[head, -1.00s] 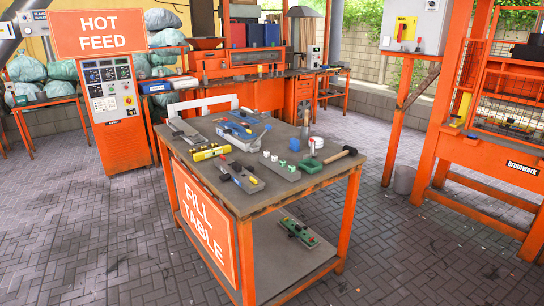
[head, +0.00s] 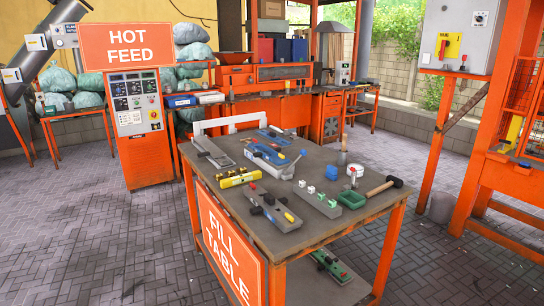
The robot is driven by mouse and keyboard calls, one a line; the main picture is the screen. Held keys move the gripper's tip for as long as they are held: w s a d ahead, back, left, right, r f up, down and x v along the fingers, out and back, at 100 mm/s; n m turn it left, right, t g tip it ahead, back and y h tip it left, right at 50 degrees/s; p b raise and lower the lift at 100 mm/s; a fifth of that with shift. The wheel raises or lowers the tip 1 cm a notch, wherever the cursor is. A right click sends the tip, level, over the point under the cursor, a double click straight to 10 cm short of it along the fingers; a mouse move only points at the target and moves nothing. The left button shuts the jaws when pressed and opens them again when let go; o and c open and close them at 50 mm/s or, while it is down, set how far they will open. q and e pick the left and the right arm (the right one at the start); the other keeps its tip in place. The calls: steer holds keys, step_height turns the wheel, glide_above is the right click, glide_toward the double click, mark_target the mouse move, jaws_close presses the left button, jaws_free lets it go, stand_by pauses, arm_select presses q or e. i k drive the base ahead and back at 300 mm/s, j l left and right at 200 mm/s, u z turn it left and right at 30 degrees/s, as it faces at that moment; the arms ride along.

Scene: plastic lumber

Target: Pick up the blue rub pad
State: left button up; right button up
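Neither of my grippers is in view.
A grey bar with small white and green blocks (head: 317,198), a green block (head: 351,198), a mallet (head: 384,186) and a yellow level (head: 238,178) crowd the table. A lower shelf holds a green tool (head: 331,266). Paved floor (head: 90,215) lies open on the left.

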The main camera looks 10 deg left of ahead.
mark_target(332, 172)
steer(key=i+l+u, duration=0.1)
steer(key=u, duration=0.7)
steer(key=i+l+u, duration=0.2)
steer(key=l+u, duration=0.15)
steer(key=l, duration=0.2)
steer(key=i+l+u, duration=0.1)
steer(key=l+u, duration=0.25)
steer(key=l, duration=0.25)
steer(key=l+u, duration=0.4)
steer(key=l, duration=0.25)
steer(key=i, duration=0.05)
